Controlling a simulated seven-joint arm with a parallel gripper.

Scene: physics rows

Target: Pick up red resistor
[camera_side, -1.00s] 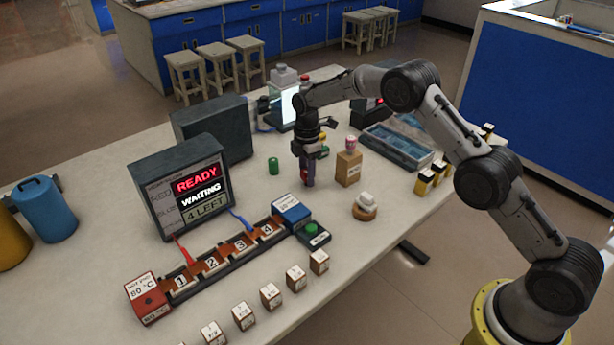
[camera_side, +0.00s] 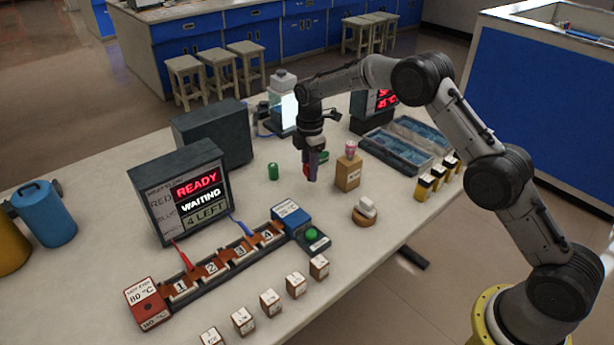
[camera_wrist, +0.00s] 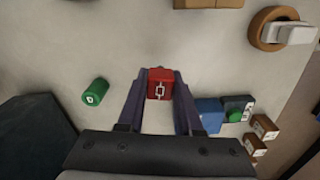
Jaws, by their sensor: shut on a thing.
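The red resistor (camera_wrist: 160,84) is a small red block with a white resistor symbol, held between my two fingers in the wrist view. In the side view only a bit of its red (camera_side: 306,170) shows beside the dark fingers. My gripper (camera_side: 312,172) points down over the table, left of the wooden block and right of a green cylinder (camera_side: 273,171). The green cylinder also shows left of my fingers in the wrist view (camera_wrist: 95,92). I cannot tell whether the resistor is clear of the table.
A wooden block (camera_side: 347,176) with a pink-topped item stands close right of my gripper. A numbered strip (camera_side: 225,262) lies in front, between a red block (camera_side: 149,305) and a blue block (camera_side: 291,216). A display box (camera_side: 180,195) stands left. Several labelled cubes line the front edge.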

